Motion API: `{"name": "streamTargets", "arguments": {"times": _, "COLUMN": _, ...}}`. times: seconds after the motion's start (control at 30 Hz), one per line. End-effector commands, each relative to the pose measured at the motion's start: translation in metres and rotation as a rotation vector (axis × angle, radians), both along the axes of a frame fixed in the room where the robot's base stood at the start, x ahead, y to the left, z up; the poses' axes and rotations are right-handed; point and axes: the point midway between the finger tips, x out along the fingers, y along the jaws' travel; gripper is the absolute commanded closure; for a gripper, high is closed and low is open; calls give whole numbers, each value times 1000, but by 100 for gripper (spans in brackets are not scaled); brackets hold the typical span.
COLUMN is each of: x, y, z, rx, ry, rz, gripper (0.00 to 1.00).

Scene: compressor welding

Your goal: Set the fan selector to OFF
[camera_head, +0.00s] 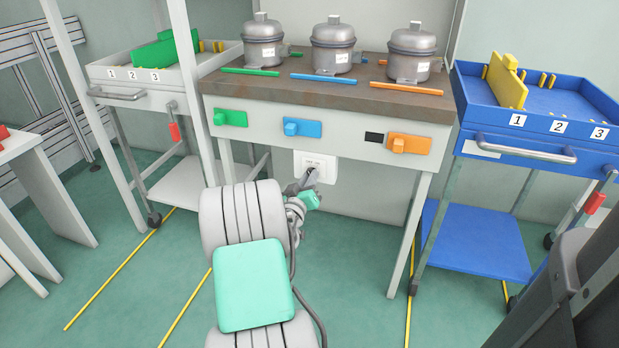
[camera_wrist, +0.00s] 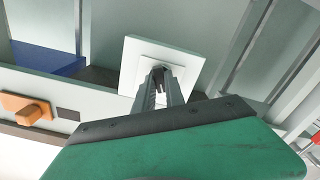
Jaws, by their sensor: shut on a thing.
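The fan selector (camera_head: 328,163) is a small white wall plate under the workbench's front edge, with labels along its top too small to read. My gripper (camera_head: 311,176) is at the plate, its fingers closed around the small dark knob. In the wrist view the white plate (camera_wrist: 135,75) stands at the top middle, and my gripper's fingertips (camera_wrist: 160,78) meet at its centre on the dark knob (camera_wrist: 159,71). The fingers hide most of the knob, so I cannot tell which way it points.
The workbench (camera_head: 340,140) above carries several grey compressors (camera_head: 333,45) and green, blue and orange switches. A white cart (camera_head: 185,100) stands left and a blue cart (camera_head: 540,140) right. The bench's legs flank the arm. Open green floor lies in front.

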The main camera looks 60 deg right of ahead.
Motion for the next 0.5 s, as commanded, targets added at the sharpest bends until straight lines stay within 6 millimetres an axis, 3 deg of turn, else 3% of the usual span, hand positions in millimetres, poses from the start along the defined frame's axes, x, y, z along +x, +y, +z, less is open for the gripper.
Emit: {"name": "streamTargets", "arguments": {"times": 0.5, "x": 0, "y": 0, "z": 1, "rx": -9, "ry": 43, "rz": 0, "gripper": 100}}
